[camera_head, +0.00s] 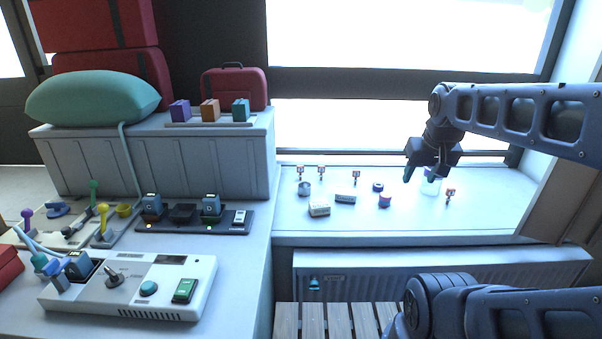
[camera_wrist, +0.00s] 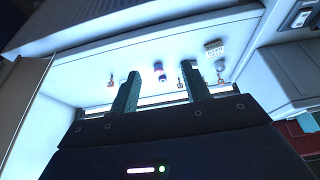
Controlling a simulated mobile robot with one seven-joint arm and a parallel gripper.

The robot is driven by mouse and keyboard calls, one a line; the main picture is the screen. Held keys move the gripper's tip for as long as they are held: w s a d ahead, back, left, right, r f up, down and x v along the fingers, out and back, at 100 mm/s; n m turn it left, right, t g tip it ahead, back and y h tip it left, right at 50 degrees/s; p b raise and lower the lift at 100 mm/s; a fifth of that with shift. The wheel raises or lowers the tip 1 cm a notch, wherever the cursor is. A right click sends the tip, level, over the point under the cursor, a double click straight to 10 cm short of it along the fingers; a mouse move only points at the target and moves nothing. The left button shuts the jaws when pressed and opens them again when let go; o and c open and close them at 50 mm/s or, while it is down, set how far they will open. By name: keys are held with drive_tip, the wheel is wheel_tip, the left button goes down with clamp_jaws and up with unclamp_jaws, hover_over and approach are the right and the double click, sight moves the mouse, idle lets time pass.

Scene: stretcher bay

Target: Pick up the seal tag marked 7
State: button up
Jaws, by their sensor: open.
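Several small orange-and-white seal tags stand on the window sill: three toward the back left (camera_head: 300,172) (camera_head: 321,171) (camera_head: 356,176) and one at the right (camera_head: 450,194). The numbers on them are too small to read, so I cannot tell which is marked 7. My gripper (camera_head: 420,176) is open above the right part of the sill, left of the right-hand tag, with nothing visible between its fingers. In the wrist view, my fingers (camera_wrist: 160,78) point over the sill, with small tags at the left (camera_wrist: 111,81) and right (camera_wrist: 221,80).
A radiator (camera_head: 440,275) is below. A counter with a control box (camera_head: 130,287) is left.

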drive_tip(key=w+a+r+n, duration=0.2)
drive_tip(key=w+r+n, duration=0.15)
drive_tip(key=w, duration=0.55)
drive_tip(key=n+g, duration=0.5)
drive_tip(key=n, duration=1)
hover_over(300, 172)
drive_tip(key=w, duration=0.1)
wheel_tip(300, 172, down, 24)
drive_tip(key=shift+r, duration=0.2)
wheel_tip(300, 172, down, 5)
drive_tip(key=shift+w+a+f, duration=0.1)
drive_tip(key=shift+f, duration=0.05)
drive_tip(key=shift+d+f, duration=0.2)
drive_tip(key=shift+f, duration=2.75)
clamp_jaws()
